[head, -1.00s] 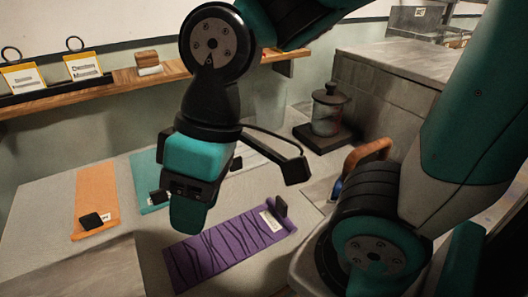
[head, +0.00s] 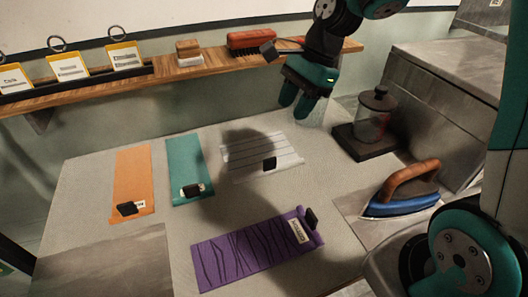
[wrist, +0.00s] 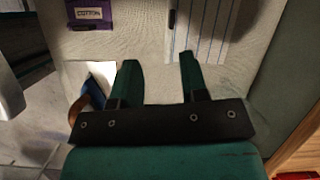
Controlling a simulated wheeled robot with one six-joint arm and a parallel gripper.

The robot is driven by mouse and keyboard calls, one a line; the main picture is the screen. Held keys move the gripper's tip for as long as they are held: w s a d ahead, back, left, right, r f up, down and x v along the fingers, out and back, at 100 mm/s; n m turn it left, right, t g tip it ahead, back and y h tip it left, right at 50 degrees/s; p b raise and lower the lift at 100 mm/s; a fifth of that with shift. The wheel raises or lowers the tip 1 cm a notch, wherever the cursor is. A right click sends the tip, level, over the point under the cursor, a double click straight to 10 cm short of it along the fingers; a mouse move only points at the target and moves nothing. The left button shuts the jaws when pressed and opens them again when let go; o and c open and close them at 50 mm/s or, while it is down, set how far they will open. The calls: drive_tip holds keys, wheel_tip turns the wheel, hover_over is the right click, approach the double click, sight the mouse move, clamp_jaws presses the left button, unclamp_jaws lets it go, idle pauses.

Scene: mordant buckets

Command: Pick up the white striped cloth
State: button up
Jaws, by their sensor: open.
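The white striped cloth (head: 245,155) lies flat on the table, right of the teal cloth, with a black clip (head: 269,163) on its near right part. It also shows at the top of the wrist view (wrist: 205,25). My gripper (head: 303,108) is open and empty, raised above the table's back edge, to the right of and apart from the cloth. In the wrist view its two green fingers (wrist: 158,75) are spread with bare table between them.
An orange cloth (head: 133,180), a teal cloth (head: 186,160) and a purple cloth (head: 240,255) lie on the table. A blue iron (head: 400,202) and a lidded glass jar (head: 372,118) stand at right. A wooden shelf (head: 215,68) with a red brush (head: 252,40) runs along the wall.

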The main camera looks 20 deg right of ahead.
drive_tip(key=w+d+m, duration=0.1)
drive_tip(key=m, duration=0.1)
drive_tip(key=p, duration=0.1)
approach(270, 159)
drive_tip(key=shift+m, duration=0.4)
drive_tip(key=x, duration=0.5)
drive_tip(key=shift+s+a+r, duration=0.1)
drive_tip(key=shift+s+a, duration=0.1)
drive_tip(key=shift+s, duration=0.05)
drive_tip(key=shift+w+d+p+x, duration=0.15)
drive_tip(key=shift+p+x, duration=0.2)
drive_tip(key=shift+x, duration=1)
drive_tip(key=shift+w+d+p+x, duration=0.15)
drive_tip(key=shift+p+x, duration=0.15)
drive_tip(key=shift+x, duration=1.05)
drive_tip(key=shift+a, duration=0.1)
drive_tip(key=shift+c, duration=0.2)
clamp_jaws()
